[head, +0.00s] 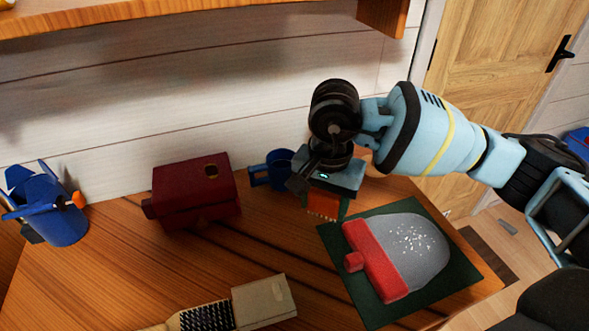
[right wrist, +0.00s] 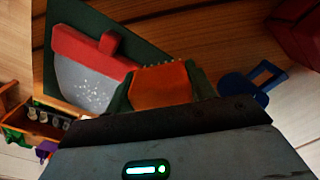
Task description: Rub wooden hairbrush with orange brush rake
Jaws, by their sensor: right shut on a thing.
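The orange brush rake (head: 322,205) is held between the fingers of my right gripper (head: 326,199), teeth pointing down, above the wooden table near the green mat. In the right wrist view the rake (right wrist: 160,86) sits between two green fingertips, with its row of teeth partly showing at the far edge. The wooden hairbrush (head: 205,317) lies bristles up at the table's front, cut off by the bottom of the head view. My right gripper is well behind it and to its right, apart from it. The hairbrush is not in the right wrist view. My left gripper is not in view.
A beige block (head: 264,301) touches or nearly touches the hairbrush. A red-and-grey dustpan (head: 410,250) with white specks lies on the green mat (head: 455,274). A dark red box (head: 196,190), blue mug (head: 278,169) and blue holder (head: 60,222) stand behind. The middle table is clear.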

